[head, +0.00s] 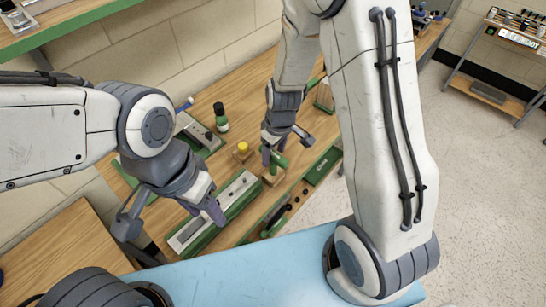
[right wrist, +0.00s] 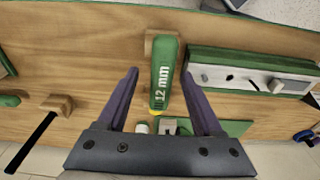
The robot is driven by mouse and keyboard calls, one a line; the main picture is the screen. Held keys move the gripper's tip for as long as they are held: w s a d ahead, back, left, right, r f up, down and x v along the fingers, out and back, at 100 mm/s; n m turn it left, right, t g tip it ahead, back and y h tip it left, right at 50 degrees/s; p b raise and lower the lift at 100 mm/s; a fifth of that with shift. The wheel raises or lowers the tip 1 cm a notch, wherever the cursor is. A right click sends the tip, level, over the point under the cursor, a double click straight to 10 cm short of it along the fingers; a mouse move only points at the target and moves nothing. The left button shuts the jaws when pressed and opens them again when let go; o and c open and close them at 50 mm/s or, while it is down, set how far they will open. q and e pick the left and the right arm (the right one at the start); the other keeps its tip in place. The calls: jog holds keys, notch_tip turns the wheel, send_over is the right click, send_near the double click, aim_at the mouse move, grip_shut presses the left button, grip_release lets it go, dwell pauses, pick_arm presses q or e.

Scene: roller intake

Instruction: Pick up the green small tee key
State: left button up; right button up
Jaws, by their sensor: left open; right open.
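The green key's handle (right wrist: 164,75), marked "12 mm", stands in a wooden block (right wrist: 152,42) in the right wrist view. It also shows in the head view (head: 280,161), partly behind my right gripper. My right gripper (right wrist: 160,76) is open, with one finger on each side of the handle; I cannot tell whether they touch it. The key's shaft is hidden. My right gripper also shows in the head view (head: 287,147), pointing down at the bench. My left gripper (head: 170,217) is open and empty over the bench's left part.
A green rail with a metal top (right wrist: 240,78) lies right of the key. A black rod in a wooden block (right wrist: 55,103) is at left.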

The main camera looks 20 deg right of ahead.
aim_at(273, 166)
jog(key=f, duration=0.3)
jog(key=shift+w+a+f, duration=0.1)
jog(key=shift+a+f, duration=0.1)
jog(key=shift+f, duration=0.2)
grip_shut()
jog(key=shift+r, duration=0.1)
dwell(1.0)
